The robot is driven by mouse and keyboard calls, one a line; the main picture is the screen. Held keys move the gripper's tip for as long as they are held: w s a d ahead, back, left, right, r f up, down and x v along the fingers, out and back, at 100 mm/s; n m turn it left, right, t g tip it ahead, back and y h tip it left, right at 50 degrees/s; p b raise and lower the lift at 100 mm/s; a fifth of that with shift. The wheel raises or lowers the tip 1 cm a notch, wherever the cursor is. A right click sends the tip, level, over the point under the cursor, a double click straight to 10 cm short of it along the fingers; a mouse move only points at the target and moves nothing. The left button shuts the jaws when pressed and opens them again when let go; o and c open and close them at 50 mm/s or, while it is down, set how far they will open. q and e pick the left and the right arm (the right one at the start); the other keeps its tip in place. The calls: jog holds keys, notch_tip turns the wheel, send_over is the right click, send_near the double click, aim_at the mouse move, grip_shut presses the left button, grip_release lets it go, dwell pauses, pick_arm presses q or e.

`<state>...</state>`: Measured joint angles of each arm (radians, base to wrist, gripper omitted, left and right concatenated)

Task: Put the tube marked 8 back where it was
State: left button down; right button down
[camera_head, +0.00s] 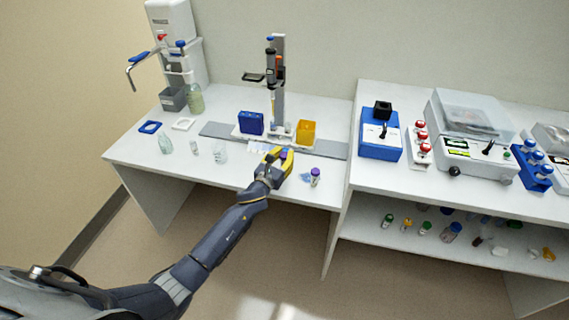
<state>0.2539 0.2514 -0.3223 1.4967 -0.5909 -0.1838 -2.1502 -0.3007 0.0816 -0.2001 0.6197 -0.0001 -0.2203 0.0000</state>
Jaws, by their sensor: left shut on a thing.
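My left gripper (281,156), with yellow fingers, is over the front part of the left bench, in front of the stand. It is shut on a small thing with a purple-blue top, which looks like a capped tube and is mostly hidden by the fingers. A purple-capped tube (315,176) stands upright on the bench just right of the gripper, apart from it. No number can be read on either. My right gripper is not in view.
A stand (278,85) rises behind the gripper, with a blue box (251,123) and a yellow box (306,132) at its base. Glassware, including a beaker (220,153), stands to the left. A blue device (381,138) is on the right bench. The front edge is close.

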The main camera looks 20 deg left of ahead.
pick_arm(q)
jog(key=shift+f, duration=2.15)
jog(key=shift+f, duration=0.1)
jog(key=c, duration=1.2)
grip_release()
